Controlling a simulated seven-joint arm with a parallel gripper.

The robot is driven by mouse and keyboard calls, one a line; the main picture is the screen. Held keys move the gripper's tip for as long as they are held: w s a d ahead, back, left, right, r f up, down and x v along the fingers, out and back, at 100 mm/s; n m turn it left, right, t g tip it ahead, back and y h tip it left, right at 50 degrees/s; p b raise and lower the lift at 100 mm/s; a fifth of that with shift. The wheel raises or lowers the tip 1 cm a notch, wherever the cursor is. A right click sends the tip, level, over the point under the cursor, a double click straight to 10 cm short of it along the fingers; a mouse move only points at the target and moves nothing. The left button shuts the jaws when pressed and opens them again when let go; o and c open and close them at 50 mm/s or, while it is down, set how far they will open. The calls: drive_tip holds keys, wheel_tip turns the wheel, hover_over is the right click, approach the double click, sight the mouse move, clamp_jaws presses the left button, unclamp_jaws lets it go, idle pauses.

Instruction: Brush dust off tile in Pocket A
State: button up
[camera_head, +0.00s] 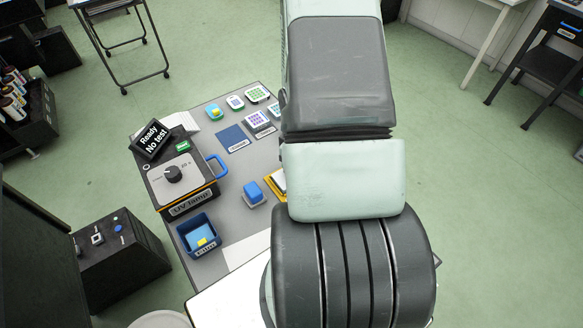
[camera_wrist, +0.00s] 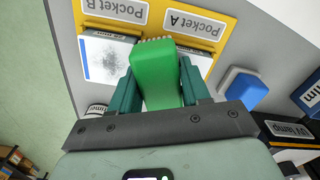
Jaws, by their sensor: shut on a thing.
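In the wrist view my gripper (camera_wrist: 158,68) is shut on a green brush (camera_wrist: 160,75) with pale bristles at its far end. The bristle end lies over the yellow holder (camera_wrist: 152,12), by the Pocket A label (camera_wrist: 193,24). A pale surface (camera_wrist: 203,62) shows beside the brush in Pocket A; the brush hides most of that pocket. Contact of bristles and tile cannot be told. In Pocket B a white tile (camera_wrist: 106,58) with a blue edge carries a dark grey speckled patch. In the head view my arm hides the gripper and most of the yellow holder (camera_head: 277,181).
A blue block on a pale base (camera_head: 253,192) stands left of the holder. The UV lamp box (camera_head: 178,178) with a blue handle and a blue bin (camera_head: 198,238) holding something yellow are further left. Small patterned pieces (camera_head: 257,120) lie at the back of the grey table.

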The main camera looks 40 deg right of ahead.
drive_tip(key=shift+d, duration=0.4)
drive_tip(key=shift+a+r, duration=0.15)
drive_tip(key=shift+a, duration=3.85)
drive_tip(key=shift+w, duration=0.7)
drive_tip(key=shift+d+f, duration=0.15)
drive_tip(key=shift+d, duration=0.95)
drive_tip(key=shift+d+f, duration=0.15)
drive_tip(key=shift+d, duration=0.9)
drive_tip(key=shift+w+d+r, duration=0.1)
drive_tip(key=shift+d+r, duration=0.1)
drive_tip(key=shift+d, duration=1.75)
drive_tip(key=shift+a+r, duration=0.1)
drive_tip(key=shift+a, duration=4)
